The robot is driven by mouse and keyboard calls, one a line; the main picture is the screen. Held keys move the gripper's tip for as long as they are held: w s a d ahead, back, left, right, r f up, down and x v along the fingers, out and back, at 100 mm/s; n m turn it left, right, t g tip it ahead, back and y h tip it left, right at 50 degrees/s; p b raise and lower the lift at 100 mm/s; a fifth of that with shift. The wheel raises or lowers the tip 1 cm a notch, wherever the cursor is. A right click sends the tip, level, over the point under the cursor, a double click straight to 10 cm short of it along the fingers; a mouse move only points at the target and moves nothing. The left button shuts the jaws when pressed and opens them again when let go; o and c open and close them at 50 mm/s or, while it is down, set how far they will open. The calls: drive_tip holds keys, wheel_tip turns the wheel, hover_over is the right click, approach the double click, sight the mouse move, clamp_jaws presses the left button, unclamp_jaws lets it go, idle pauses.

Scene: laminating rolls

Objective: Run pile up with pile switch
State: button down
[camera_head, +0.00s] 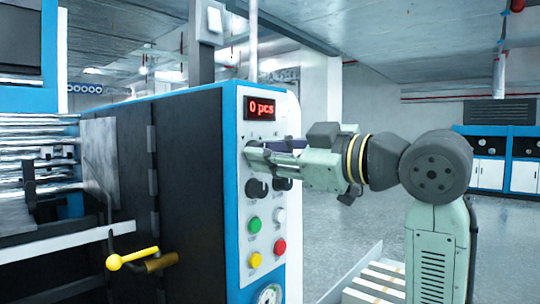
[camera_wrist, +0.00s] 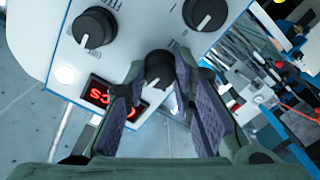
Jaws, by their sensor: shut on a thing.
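A white control panel with a blue edge (camera_head: 239,240) stands on the machine's right end. Its red display (camera_head: 261,107) reads "0 pcs"; it also shows upside down in the wrist view (camera_wrist: 108,97). My gripper (camera_wrist: 162,68) is at the panel just below the display, its fingertips on both sides of a black rotary switch (camera_wrist: 158,72) and closed on it. In the head view my gripper (camera_head: 252,154) comes in from the right and hides this switch. Two more black knobs (camera_wrist: 95,27) (camera_wrist: 205,12) are beside it. The switch labels are too small to read.
Green (camera_head: 254,224), white (camera_head: 280,215), yellow (camera_head: 255,260) and red (camera_head: 280,247) buttons sit lower on the panel. The floor right of the panel is mostly open, with a pale slatted pallet (camera_head: 375,285) low down.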

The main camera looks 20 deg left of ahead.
drive_tip(key=shift+n, duration=0.8)
drive_tip(key=c, duration=1.3)
unclamp_jaws()
drive_tip(key=shift+c, duration=0.2)
drive_tip(key=v, duration=1.2)
drive_tip(key=shift+d, duration=0.1)
